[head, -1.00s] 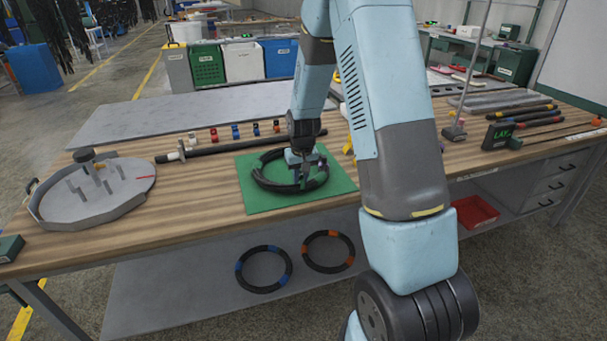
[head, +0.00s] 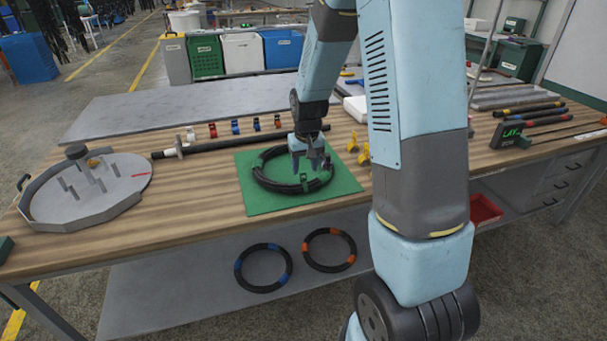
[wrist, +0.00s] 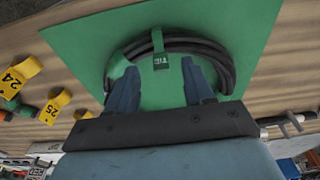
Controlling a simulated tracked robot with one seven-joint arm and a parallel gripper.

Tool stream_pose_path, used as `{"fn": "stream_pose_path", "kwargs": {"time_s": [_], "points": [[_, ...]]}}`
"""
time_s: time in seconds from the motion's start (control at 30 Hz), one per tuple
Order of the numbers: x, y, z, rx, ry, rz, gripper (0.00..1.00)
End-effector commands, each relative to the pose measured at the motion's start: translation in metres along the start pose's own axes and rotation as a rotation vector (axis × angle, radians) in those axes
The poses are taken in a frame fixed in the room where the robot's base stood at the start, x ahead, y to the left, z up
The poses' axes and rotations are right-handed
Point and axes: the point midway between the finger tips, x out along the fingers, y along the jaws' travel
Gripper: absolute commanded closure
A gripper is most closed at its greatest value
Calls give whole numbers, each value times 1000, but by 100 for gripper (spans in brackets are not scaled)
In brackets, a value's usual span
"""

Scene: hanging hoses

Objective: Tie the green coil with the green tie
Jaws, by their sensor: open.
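The green coil is a black hose ring (head: 272,185) lying flat on a green mat (head: 345,182). A green tie (head: 304,182) crosses the near side of the ring. In the wrist view the tie (wrist: 158,42) is a strap over the hose bundle (wrist: 218,58), with a lettered tag between my fingers; its underside is hidden. My gripper (head: 310,168) is open just above the near part of the ring. Its two fingers (wrist: 161,85) stand apart, one on each side of the tag, and I see nothing clamped.
Yellow numbered tags (wrist: 58,102) lie beside the mat. A dark rod (head: 220,145) and small coloured clips (head: 235,128) lie behind it. A grey pegged tray (head: 90,205) stands left. Coils with blue (head: 264,268) and orange (head: 329,250) bands lie on the lower shelf.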

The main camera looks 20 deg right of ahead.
Motion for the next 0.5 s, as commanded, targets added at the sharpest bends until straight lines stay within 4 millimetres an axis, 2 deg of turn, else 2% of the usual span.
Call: {"fn": "stream_pose_path", "kwargs": {"time_s": [0.3, 0.5], "points": [[-57, 0, 1, -1, 23, 0, 48], [-80, 0, 1, -1, 29, 0, 48]]}}
